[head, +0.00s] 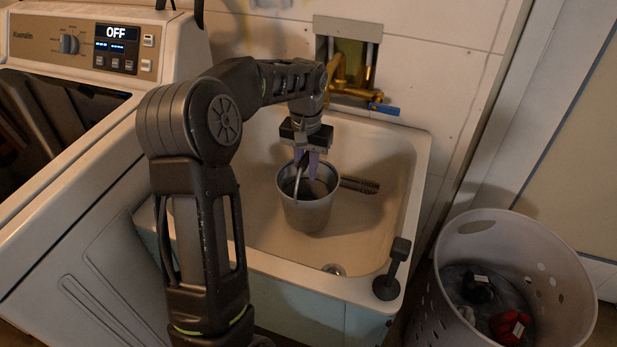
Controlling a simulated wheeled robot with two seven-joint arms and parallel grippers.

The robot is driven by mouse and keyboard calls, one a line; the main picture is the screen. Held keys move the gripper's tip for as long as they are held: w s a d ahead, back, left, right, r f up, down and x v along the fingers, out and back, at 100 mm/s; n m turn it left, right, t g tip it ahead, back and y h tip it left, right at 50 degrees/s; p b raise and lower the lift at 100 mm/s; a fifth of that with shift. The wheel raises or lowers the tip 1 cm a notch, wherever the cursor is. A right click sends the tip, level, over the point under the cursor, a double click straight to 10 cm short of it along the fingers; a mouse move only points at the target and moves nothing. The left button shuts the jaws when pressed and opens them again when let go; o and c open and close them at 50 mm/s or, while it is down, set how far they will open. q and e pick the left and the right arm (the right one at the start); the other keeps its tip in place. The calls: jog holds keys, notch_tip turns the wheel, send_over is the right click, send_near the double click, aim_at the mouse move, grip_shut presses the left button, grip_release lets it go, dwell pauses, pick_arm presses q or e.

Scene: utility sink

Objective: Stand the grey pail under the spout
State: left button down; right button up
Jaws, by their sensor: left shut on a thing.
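The grey pail (308,212) is upright inside the utility sink (376,228), toward its back. My left gripper (306,170) reaches down from above and is shut on the pail, at its handle or upper part; the fingers hide exactly where. I cannot tell whether the pail's base touches the sink floor. The brass faucet (350,86) with a blue lever is on the wall behind the sink, a little right of the gripper. Its spout end is partly hidden by my left arm. My right gripper is not in view.
A washing machine (85,45) with a display reading OFF stands at the left. A dark stopper-like object (392,270) is on the sink's front right corner. A perforated laundry basket (455,270) holding clothes stands at the right. The sink's right half is clear.

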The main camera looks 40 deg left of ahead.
pick_arm(q)
jog(key=shift+w+d+f, duration=0.1)
jog(key=shift+w+f, duration=0.05)
jog(key=shift+f, duration=0.75)
jog(key=shift+w+d+f, duration=0.1)
jog(key=shift+f, duration=0.75)
jog(key=shift+a, duration=0.1)
jog(key=shift+f, duration=0.15)
jog(key=c, duration=1.3)
grip_release()
notch_tip(320, 180, up, 12)
jog(key=shift+r+p, duration=0.2)
jog(key=shift+p, duration=0.35)
